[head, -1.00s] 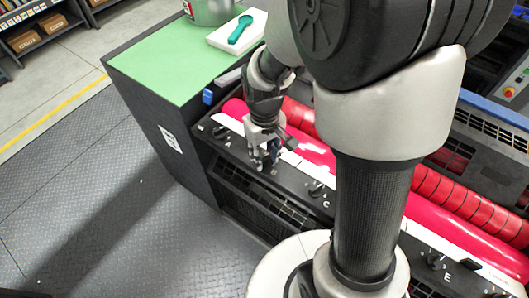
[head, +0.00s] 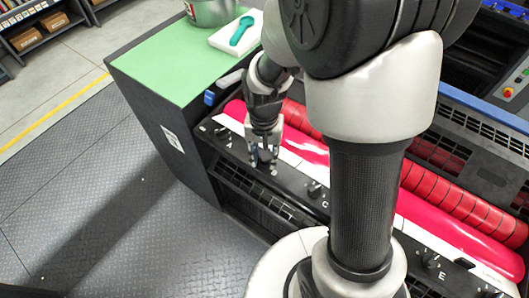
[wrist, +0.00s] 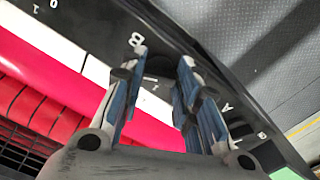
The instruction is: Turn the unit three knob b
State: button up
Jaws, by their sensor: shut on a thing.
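My gripper (head: 264,161) points down at the black control rail (head: 290,185) along the front of the ink unit. It is at knob b, between knob A and knob C (head: 314,189). In the wrist view my gripper (wrist: 163,60) straddles the spot beside the white letter B (wrist: 136,50), its two blue-padded fingers on either side. It is shut on knob b, which is mostly hidden by the fingers, so its pointing angle is not clear. The white letter A (wrist: 227,107) shows to the right of the fingers.
A pink ink roller (head: 455,235) and a red segmented roller (head: 440,190) run behind the rail. Knob E (head: 430,261) is farther right. A green-topped cabinet (head: 165,70) stands at the left, with a teal tool (head: 241,30) on a white block. The floor in front is clear.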

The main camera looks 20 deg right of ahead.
jog(key=shift+m, duration=0.9)
jog(key=o, duration=1.1)
jog(key=shift+c, duration=0.2)
jog(key=shift+r, duration=0.1)
notch_tip(320, 180, up, 12)
